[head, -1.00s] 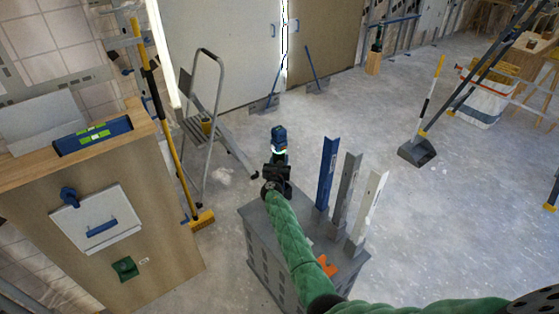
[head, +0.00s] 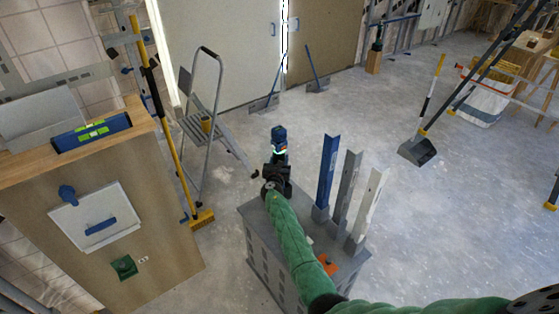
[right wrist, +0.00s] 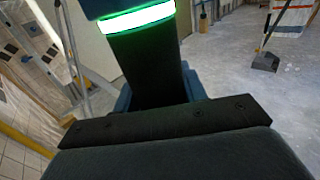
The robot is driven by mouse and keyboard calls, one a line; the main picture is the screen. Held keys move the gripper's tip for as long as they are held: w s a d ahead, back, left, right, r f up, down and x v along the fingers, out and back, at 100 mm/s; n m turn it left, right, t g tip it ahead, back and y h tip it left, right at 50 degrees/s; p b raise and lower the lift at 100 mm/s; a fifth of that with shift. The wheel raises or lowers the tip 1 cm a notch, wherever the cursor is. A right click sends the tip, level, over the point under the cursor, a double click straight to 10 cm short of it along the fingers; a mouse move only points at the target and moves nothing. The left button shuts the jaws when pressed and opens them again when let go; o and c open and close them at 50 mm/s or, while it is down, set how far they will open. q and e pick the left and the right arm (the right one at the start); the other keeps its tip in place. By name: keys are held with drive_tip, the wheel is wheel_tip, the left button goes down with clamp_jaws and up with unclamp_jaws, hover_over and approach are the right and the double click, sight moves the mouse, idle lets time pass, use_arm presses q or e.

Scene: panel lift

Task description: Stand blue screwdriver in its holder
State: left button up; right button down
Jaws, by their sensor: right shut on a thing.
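My right arm, in a green sleeve, reaches forward over the grey perforated cabinet (head: 262,241). My right gripper (head: 279,135), dark blue with a glowing ring, is beyond the cabinet's far left edge, above the floor. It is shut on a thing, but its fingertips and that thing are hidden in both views. The right wrist view shows mostly the gripper's dark body and green light band. I cannot make out the blue screwdriver. An upright blue angle post (head: 328,172) stands on the cabinet, right of the gripper and apart from it. I cannot tell whether it is the holder. My left gripper is out of view.
A grey post (head: 347,183) and a white post (head: 368,205) stand beside the blue one. An orange piece (head: 327,265) lies on the cabinet. A wooden box (head: 165,220) bearing a blue level (head: 92,132) stands left, near a stepladder (head: 210,95) and broom (head: 200,219). Floor beyond is open.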

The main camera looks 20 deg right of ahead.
drive_tip(key=shift+f+b, duration=0.9)
idle(1.0)
unclamp_jaws()
drive_tip(key=shift+f, duration=0.15)
drive_tip(key=shift+p+v, duration=0.7)
drive_tip(key=shift+v, duration=0.9)
idle(0.7)
drive_tip(key=p+v, duration=0.3)
drive_tip(key=v, duration=0.6)
idle(0.9)
idle(0.4)
